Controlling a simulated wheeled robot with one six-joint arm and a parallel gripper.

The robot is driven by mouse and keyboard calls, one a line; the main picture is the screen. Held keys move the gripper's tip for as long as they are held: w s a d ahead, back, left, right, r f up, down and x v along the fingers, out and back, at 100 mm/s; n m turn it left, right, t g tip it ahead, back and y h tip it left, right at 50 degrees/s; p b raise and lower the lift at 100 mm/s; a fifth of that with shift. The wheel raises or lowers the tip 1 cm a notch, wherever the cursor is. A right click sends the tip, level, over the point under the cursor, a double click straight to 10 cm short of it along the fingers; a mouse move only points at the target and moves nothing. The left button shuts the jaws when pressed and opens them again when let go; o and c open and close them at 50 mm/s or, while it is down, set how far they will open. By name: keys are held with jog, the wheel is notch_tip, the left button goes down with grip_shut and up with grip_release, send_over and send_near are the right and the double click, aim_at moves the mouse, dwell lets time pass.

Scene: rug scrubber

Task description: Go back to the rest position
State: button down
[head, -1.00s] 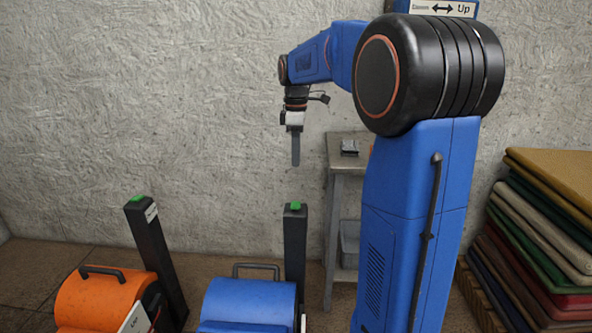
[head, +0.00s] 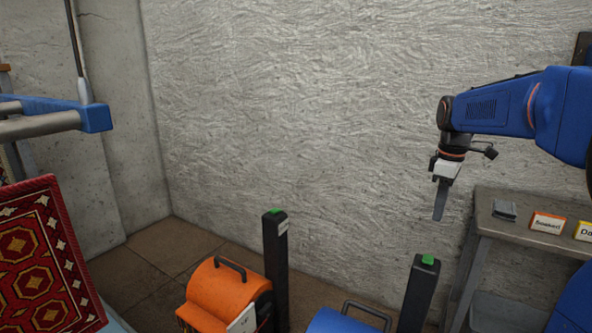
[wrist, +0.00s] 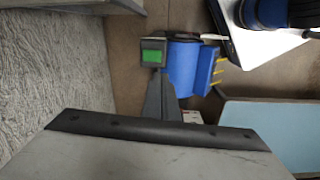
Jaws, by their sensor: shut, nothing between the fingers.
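My gripper (head: 439,200) hangs from the blue arm at the right of the head view, its fingers pointing down and shut, with nothing held. It is in the air, above and a little right of the black post with a green button (head: 428,260) and left of the grey table. In the wrist view the same kind of black post with a green top (wrist: 153,56) stands below, beside a blue machine (wrist: 181,68).
An orange machine (head: 222,288) stands by a second black post (head: 275,250). A blue machine (head: 345,321) is at the bottom edge. The grey table (head: 530,211) holds small labelled cards. A red patterned rug (head: 38,262) is at the left. The wall behind is bare.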

jog(key=s+a+f+m+t, duration=0.2)
jog(key=s+a+f+m, duration=0.15)
jog(key=s, duration=0.55)
jog(key=s+a+f+m+t, duration=0.1)
jog(key=s+a+f+m, duration=0.25)
jog(key=s, duration=0.65)
jog(key=s+a+f+m+t, duration=0.25)
jog(key=s+a+f, duration=0.2)
jog(key=s, duration=0.45)
notch_tip(320, 180, up, 11)
jog(key=n+g+y, duration=0.1)
jog(key=n+g, duration=0.6)
jog(key=n, duration=0.4)
send_over(427, 261)
jog(key=w+d, duration=0.2)
jog(key=w, duration=0.1)
jog(key=f, duration=0.4)
jog(key=s+a+f, duration=0.1)
jog(key=f, duration=0.4)
jog(key=s+f, duration=0.1)
jog(key=f, duration=0.3)
jog(key=shift+s+a+f, duration=0.1)
jog(key=shift+a+f, duration=0.15)
